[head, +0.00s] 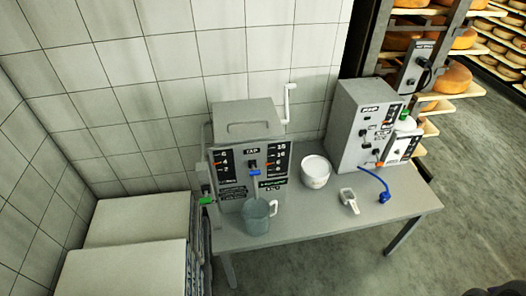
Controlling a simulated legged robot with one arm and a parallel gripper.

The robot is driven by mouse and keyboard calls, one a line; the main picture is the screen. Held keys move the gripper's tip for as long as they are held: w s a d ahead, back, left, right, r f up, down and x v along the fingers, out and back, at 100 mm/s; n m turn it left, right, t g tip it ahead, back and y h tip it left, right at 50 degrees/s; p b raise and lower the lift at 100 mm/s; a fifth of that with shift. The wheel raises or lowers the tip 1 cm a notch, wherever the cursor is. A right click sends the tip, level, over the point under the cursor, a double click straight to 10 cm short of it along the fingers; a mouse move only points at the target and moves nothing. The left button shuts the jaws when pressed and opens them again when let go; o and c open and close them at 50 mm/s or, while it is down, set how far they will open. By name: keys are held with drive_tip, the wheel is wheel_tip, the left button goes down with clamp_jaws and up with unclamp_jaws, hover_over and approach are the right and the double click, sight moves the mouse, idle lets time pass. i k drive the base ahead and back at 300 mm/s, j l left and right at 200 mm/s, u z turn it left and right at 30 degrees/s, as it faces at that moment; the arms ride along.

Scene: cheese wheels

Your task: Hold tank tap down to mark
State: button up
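A grey box-shaped tank (248,118) stands on the left part of a grey table, against the tiled wall. Its front carries a small label that seems to read TAP, with a blue tap lever (254,172) below it. Dark scales with numbers and red pointers (278,161) flank the tap. A grey-blue jug (256,222) with a pale handle stands upright below the tap, at the tank's front. Its fill level and any mark on it are too small to tell.
The grey table (325,218) also holds a white tub (315,172), a white scoop-like tool (349,201), a blue hooked tool (375,183) and a second grey machine (357,115). White blocks (120,268) stand left. Cheese shelves (450,85) stand right. Floor right of the table is clear.

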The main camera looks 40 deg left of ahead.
sight(254, 170)
drive_tip(key=u, duration=1.65)
